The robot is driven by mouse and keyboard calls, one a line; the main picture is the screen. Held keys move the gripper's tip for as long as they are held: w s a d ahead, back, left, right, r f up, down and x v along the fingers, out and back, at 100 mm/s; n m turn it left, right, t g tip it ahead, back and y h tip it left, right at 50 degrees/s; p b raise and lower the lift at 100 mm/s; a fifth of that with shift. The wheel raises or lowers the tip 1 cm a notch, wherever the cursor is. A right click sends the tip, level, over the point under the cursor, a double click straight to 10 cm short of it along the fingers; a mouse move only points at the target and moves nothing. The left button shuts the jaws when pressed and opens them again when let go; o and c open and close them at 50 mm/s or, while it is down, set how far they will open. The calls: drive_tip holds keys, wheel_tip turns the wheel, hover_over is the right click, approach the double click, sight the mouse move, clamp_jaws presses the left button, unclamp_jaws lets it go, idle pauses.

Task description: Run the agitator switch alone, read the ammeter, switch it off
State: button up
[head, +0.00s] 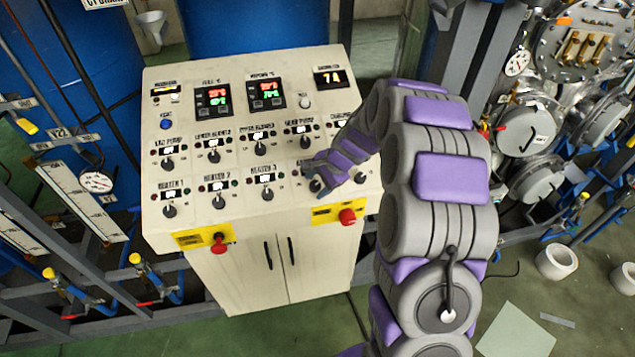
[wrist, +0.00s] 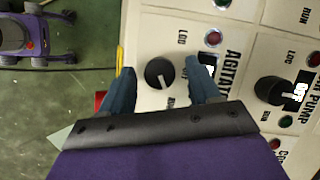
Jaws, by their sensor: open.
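The agitator switch (wrist: 152,72) is a round black knob with a white mark, beside the printed word AGITATOR, in the wrist view. My gripper (wrist: 160,78) is open, with one finger on each side of the knob and a visible gap to both. The agitator's small display (wrist: 208,60) is mostly covered by my right finger. In the head view my gripper (head: 322,182) is at the lower right of the control panel (head: 155,215) and hides the switch there.
A pump switch (wrist: 270,90) with an OFF display sits right of the agitator knob. Heater switches (head: 267,194) line the lower row and pump and blower switches (head: 213,156) the upper.

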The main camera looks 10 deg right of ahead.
drive_tip(key=b+v, duration=0.1)
drive_tip(key=v, duration=1.6)
drive_tip(key=shift+r, duration=0.2)
drive_tip(key=s+a+f+n+g+h+b, duration=0.1)
drive_tip(key=s+a+f+n+b, duration=0.2)
drive_tip(key=s, duration=0.4)
drive_tip(key=s+a+f+n+g+b, duration=0.1)
drive_tip(key=s+a+f+n+b, duration=0.2)
drive_tip(key=s, duration=0.4)
drive_tip(key=s+a+f+n+g+h+b, duration=0.1)
drive_tip(key=s+a+f+n+b, duration=0.1)
drive_tip(key=s+f+b, duration=0.3)
drive_tip(key=s+f+n+g+h+b, duration=0.1)
drive_tip(key=s+f+n+b, duration=0.1)
drive_tip(key=s, duration=0.7)
drive_tip(key=s+d+f+n+g+h+b, duration=0.1)
drive_tip(key=s+f+n+b, duration=0.2)
drive_tip(key=s, duration=0.7)
drive_tip(key=shift+f+n+b, duration=0.3)
drive_tip(key=shift+f+b, duration=0.05)
drive_tip(key=shift+f, duration=0.5)
drive_tip(key=shift+w, duration=0.1)
idle(1.4)
